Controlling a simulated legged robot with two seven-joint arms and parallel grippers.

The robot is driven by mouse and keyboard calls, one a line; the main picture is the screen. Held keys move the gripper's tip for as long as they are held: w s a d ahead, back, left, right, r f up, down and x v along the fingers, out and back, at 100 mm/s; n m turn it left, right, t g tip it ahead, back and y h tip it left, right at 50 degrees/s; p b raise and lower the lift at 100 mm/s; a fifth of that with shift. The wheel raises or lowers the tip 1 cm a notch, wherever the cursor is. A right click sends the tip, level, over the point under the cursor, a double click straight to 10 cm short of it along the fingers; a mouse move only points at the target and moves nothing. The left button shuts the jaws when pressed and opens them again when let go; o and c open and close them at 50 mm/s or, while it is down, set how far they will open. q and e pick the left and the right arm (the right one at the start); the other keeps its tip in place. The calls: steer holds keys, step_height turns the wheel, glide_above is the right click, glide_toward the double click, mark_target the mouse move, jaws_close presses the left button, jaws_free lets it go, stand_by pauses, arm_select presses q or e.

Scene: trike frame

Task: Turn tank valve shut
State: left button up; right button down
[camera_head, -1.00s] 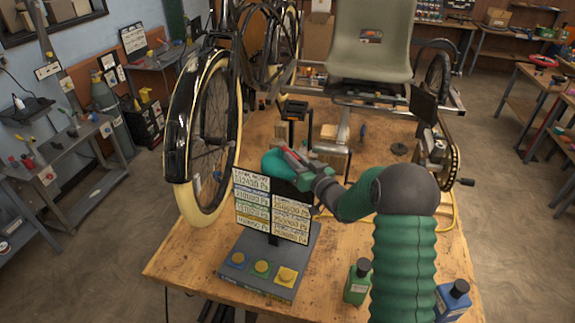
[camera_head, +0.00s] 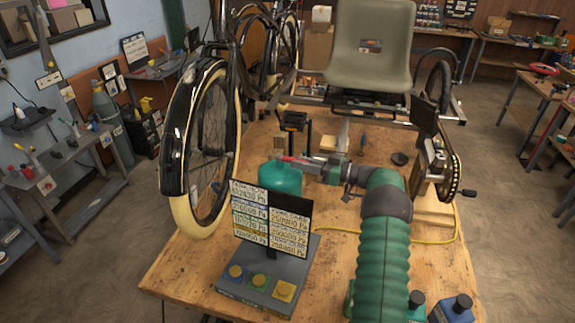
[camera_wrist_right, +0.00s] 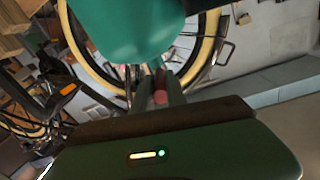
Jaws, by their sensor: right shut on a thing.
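The teal tank (camera_head: 281,179) sits on the workbench behind the display board. It also fills the upper middle of the right wrist view (camera_wrist_right: 140,25), close to the fingers. My right gripper (camera_head: 300,162) reaches in from the right at the top of the tank. In the wrist view its two fingers (camera_wrist_right: 157,88) are closed around a small red part (camera_wrist_right: 160,84), which looks like the tank's valve handle. The fingers hide much of that part, so its exact turn angle cannot be told. My left gripper is not in view.
The display board (camera_head: 270,220) and its box of coloured buttons (camera_head: 262,275) stand in front of the tank. A trike wheel (camera_head: 208,145) is at the left, and a crank with chainring (camera_head: 450,178) at the right. A blue bottle (camera_head: 452,308) stands near the front edge.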

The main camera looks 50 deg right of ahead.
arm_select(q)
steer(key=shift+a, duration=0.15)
arm_select(e)
steer(key=shift+w+a+r, duration=0.1)
steer(key=shift+w, duration=0.1)
steer(key=c, duration=1.5)
jaws_free()
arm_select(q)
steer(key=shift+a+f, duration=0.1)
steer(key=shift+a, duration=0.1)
arm_select(e)
steer(key=shift+o, duration=0.8)
steer(key=shift+a, duration=0.15)
steer(key=shift+s+d, duration=0.2)
steer(key=shift+s, duration=0.05)
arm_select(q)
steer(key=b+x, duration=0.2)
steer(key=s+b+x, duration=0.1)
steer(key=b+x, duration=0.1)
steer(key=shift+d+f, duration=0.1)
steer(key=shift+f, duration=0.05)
arm_select(e)
steer(key=v, duration=1.6)
steer(key=shift+d, duration=0.2)
